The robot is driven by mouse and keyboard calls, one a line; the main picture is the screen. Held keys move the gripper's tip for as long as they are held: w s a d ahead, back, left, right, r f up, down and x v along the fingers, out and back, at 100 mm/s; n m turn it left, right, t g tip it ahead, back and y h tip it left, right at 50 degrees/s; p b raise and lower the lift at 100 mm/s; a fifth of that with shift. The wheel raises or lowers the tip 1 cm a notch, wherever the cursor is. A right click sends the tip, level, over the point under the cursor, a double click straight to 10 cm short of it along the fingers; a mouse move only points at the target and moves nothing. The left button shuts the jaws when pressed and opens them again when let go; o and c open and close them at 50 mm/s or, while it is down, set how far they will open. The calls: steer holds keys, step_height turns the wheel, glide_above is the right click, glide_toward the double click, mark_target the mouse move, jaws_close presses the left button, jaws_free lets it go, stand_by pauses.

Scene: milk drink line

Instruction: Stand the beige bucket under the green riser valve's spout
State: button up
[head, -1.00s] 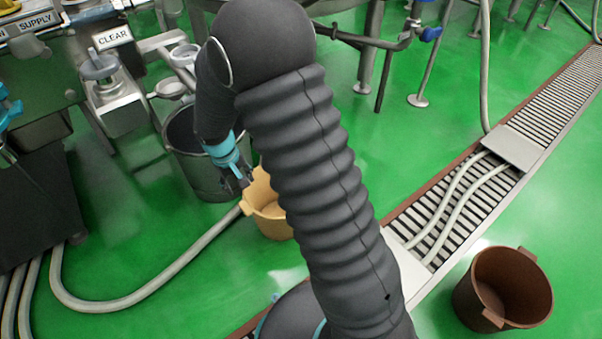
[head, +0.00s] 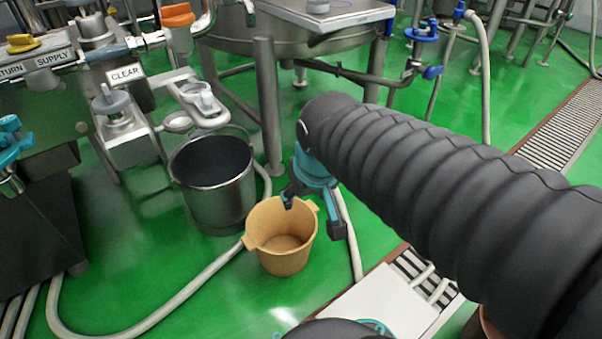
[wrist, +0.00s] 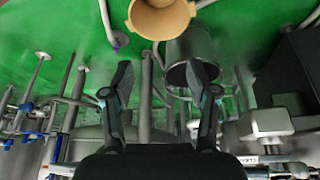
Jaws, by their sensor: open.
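The beige bucket (head: 283,257) stands upright and empty on the green floor, in front of and to the right of a steel bucket. It also shows at the top of the wrist view (wrist: 160,20), beyond my fingertips. My gripper (head: 312,216) is open and empty at the bucket's right rear in the head view. One finger overlaps the rim there; I cannot tell whether it touches. In the wrist view my two fingers (wrist: 160,74) are spread apart with nothing between them. I cannot make out a green riser valve or its spout in either view.
The steel bucket (head: 213,185) stands close behind the beige one, under pipework with a CLEAR label (head: 126,74). A grey hose (head: 165,295) runs along the floor. A steel tank (head: 290,45) stands behind. A drain grating (head: 560,125) lies right.

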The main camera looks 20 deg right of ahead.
steer(key=shift+t, duration=0.5)
steer(key=s, duration=0.3)
steer(key=s+r, duration=0.1)
steer(key=s, duration=0.1)
steer(key=shift+s+d, duration=0.35)
steer(key=shift+r, duration=0.1)
stand_by(0.4)
